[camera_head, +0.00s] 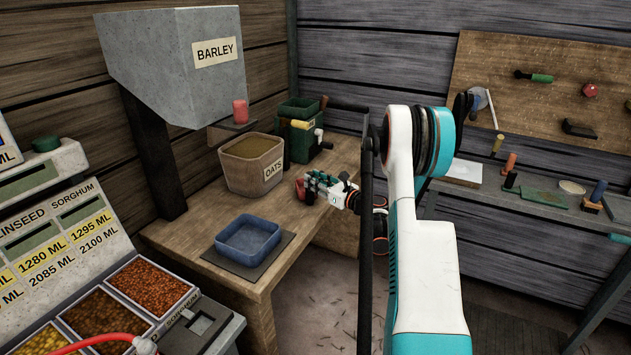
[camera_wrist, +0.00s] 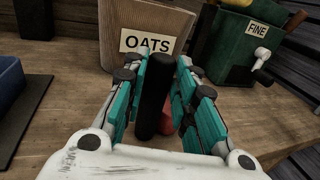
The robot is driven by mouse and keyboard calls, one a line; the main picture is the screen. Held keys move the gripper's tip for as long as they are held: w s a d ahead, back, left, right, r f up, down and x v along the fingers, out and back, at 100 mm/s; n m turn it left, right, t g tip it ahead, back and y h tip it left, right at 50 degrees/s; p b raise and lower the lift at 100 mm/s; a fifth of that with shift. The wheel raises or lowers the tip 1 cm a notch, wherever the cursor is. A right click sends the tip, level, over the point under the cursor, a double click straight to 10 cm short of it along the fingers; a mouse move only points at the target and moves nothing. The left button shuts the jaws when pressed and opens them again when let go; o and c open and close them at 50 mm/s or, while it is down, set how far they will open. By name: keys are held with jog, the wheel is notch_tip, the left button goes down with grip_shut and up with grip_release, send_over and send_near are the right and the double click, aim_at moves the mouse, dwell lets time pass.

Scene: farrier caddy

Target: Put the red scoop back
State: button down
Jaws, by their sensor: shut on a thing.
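The red scoop shows in the wrist view as a black handle (camera_wrist: 153,100) standing between my teal fingers, with a red part (camera_wrist: 166,124) low behind it. In the head view its red part (camera_head: 300,188) shows at the left of my fingers. My gripper (camera_head: 315,184) is shut on the scoop's black handle, low over the wooden bench in front of the OATS bin (camera_head: 250,162). The bin holds grain and also shows in the wrist view (camera_wrist: 118,35). Fingers hide some of the scoop, and I cannot tell whether it touches the bench.
A green FINE box (camera_head: 300,117) with a crank stands behind right of the bin. A blue tray (camera_head: 233,240) sits on a dark mat at front left. The BARLEY hopper (camera_head: 170,75) rises at left. Bare bench (camera_head: 205,211) lies left of the bin.

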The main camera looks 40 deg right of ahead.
jog(key=shift+f, duration=0.25)
jog(key=c, duration=1.2)
grip_release()
jog(key=s, duration=0.4)
jog(key=s+d, duration=0.1)
jog(key=s, duration=0.7)
jog(key=shift+d, duration=0.15)
